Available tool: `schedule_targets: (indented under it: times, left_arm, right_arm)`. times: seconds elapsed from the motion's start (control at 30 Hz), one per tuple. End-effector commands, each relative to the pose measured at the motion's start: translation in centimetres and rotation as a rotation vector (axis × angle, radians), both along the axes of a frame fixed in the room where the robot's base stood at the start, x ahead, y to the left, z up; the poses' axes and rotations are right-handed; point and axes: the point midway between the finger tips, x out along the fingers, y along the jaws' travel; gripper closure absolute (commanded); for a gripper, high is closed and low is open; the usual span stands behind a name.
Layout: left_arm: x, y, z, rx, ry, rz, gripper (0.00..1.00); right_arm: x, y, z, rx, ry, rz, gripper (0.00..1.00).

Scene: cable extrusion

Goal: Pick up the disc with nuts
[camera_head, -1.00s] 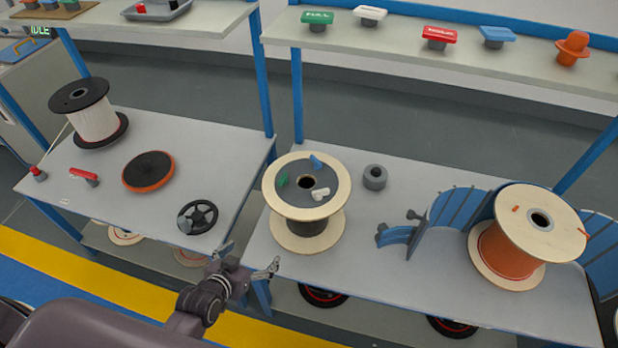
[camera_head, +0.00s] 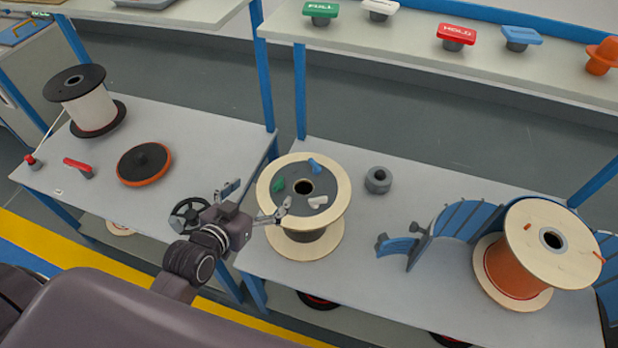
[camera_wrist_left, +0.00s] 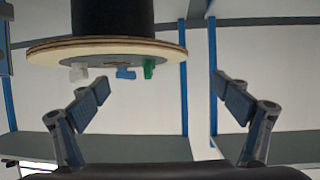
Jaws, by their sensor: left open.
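A wooden spool (camera_head: 335,187) stands upright on the right-hand table, with a grey disc (camera_head: 295,201) on its top face. The disc carries a green nut (camera_head: 276,185), a blue nut (camera_head: 315,165) and a white nut (camera_head: 317,202). In the left wrist view the spool appears upside down, with its wooden flange (camera_wrist_left: 160,48) and the white (camera_wrist_left: 78,72), blue (camera_wrist_left: 126,73) and green (camera_wrist_left: 149,67) nuts beyond the fingers. My left gripper (camera_head: 252,200) is open and empty, just left of the spool; one finger overlaps its edge in the head view. My right gripper is out of view.
A grey collar (camera_head: 378,181) sits right of the spool. Farther right are a blue curved cradle (camera_head: 462,220) and an orange cable spool (camera_head: 512,270). A spoked handwheel (camera_head: 184,216) is partly behind my arm on the left table (camera_head: 205,140). A shelf (camera_head: 400,55) crosses behind.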

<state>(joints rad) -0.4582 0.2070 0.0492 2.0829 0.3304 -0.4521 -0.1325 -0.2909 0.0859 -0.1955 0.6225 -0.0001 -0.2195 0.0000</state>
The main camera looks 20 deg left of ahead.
Motion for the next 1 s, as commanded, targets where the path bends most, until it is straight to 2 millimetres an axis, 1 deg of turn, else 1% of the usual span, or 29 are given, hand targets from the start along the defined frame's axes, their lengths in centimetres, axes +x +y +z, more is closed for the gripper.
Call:
schedule_targets:
  times: [0.13,0.27,0.43,0.57,0.7,0.77,1.0]
  left_arm:
    - [0.7,-0.1,0.0,0.000,-0.004,0.000,0.07]
    - [2.0,-0.2,-0.5,-0.001,-0.004,0.000,0.07]
    - [3.3,-0.5,-1.0,0.000,-0.004,0.000,0.07]
    - [5.0,-0.8,-1.6,-0.002,-0.005,-0.001,0.07]
    - [6.4,-1.0,-2.5,0.001,-0.003,0.000,0.07]
    - [6.8,-1.0,-2.6,0.000,-0.004,-0.001,0.07]
    - [7.1,-1.1,-2.9,0.000,-0.003,-0.001,0.07]
  right_arm:
    - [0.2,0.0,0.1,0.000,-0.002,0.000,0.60]
    - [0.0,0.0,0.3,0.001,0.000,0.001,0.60]
    - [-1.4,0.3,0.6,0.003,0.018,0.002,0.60]
    - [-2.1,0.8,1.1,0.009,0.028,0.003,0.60]
    - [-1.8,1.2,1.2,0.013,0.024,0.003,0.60]
    - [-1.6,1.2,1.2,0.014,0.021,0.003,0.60]
    - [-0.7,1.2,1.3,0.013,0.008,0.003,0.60]
